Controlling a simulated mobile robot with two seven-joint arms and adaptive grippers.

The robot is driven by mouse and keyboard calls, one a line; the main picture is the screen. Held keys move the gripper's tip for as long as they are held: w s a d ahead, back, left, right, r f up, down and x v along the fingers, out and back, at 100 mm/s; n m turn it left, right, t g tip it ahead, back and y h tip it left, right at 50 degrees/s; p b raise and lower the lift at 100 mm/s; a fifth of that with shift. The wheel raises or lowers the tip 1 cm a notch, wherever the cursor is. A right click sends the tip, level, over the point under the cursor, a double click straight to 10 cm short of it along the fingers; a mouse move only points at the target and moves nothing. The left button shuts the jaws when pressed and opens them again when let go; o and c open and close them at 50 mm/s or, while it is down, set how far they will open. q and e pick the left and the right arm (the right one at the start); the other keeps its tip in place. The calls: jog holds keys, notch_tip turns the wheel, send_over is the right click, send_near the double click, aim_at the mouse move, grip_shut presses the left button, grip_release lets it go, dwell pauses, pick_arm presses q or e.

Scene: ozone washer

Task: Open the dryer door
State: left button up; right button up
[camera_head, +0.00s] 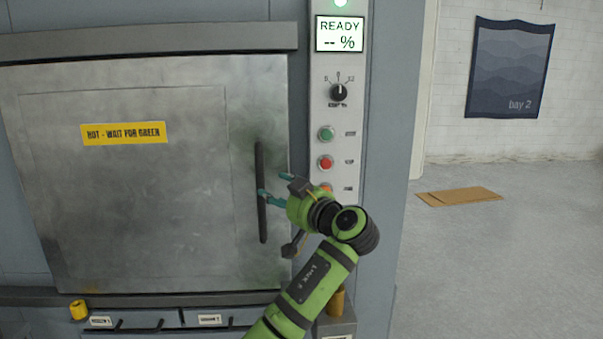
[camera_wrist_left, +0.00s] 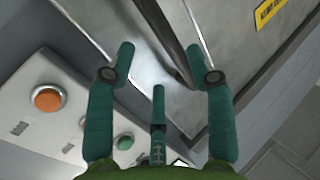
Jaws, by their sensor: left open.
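The dryer door (camera_head: 150,200) is a large grey metal panel with a yellow "HOT - WAIT FOR GREEN" label, and it looks closed. Its dark vertical bar handle (camera_head: 261,170) is on the right side of the door. My left gripper (camera_head: 274,188) is open at the handle, with its teal fingers pointing at the door. In the left wrist view the handle (camera_wrist_left: 164,40) runs between the two spread outer fingertips (camera_wrist_left: 160,52); I cannot tell whether they touch it. A third finger shows lower between them. My right gripper is not in view.
The control panel (camera_head: 341,120) right of the door reads "READY" and has a knob and several buttons; my left wrist is close to its lower part. Drawers (camera_head: 140,325) and a yellow knob (camera_head: 78,310) are below the door. Flat cardboard (camera_head: 460,197) lies on the open floor right.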

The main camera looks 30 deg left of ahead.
pick_arm(q)
jog(key=r, duration=0.2)
jog(key=r+n, duration=0.1)
jog(key=shift+s+a+y, duration=0.1)
jog(key=shift+s+y, duration=0.2)
jog(key=p+x, duration=0.4)
jog(key=x, duration=0.2)
jog(key=shift+w+a+f, duration=0.2)
jog(key=shift+a+f, duration=0.05)
jog(key=shift+f, duration=0.15)
grip_shut()
